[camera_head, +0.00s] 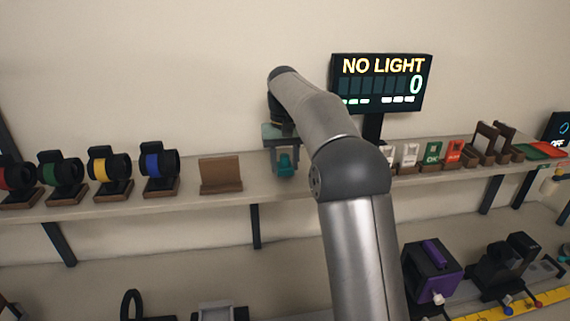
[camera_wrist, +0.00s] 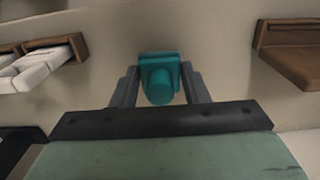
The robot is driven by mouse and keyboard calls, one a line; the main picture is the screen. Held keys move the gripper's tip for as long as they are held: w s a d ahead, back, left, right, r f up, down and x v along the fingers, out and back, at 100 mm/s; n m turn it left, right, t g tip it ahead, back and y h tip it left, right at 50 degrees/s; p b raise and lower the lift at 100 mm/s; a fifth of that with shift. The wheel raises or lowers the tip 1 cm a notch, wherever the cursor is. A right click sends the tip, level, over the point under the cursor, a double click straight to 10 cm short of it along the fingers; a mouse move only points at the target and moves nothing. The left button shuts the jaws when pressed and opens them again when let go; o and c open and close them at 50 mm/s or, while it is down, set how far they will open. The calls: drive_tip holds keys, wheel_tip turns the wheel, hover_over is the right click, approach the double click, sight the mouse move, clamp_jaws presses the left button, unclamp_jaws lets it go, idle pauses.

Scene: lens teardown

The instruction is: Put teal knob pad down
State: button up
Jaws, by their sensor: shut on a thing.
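The teal knob pad (camera_head: 285,166) is a small teal block with a round knob. It hangs below my gripper (camera_head: 284,156) at the shelf, between an empty-looking brown wooden stand and the display. In the wrist view the teal knob pad (camera_wrist: 160,76) sits between my two grey fingers (camera_wrist: 160,85), with its round knob facing the camera. My gripper is shut on it. Whether its underside touches the shelf cannot be told.
The shelf (camera_head: 110,209) carries several coloured lens units (camera_head: 109,165) at left and a brown stand (camera_head: 221,175). Small cards (camera_head: 432,153) stand at right, below the "NO LIGHT" display (camera_head: 381,82). A purple-and-black device (camera_head: 432,270) is on the lower bench.

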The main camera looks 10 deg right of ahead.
drive_tip(key=shift+f, duration=0.75)
drive_tip(key=shift+s+f, duration=0.1)
drive_tip(key=shift+f, duration=0.05)
drive_tip(key=o, duration=1.2)
drive_tip(key=shift+o, duration=0.2)
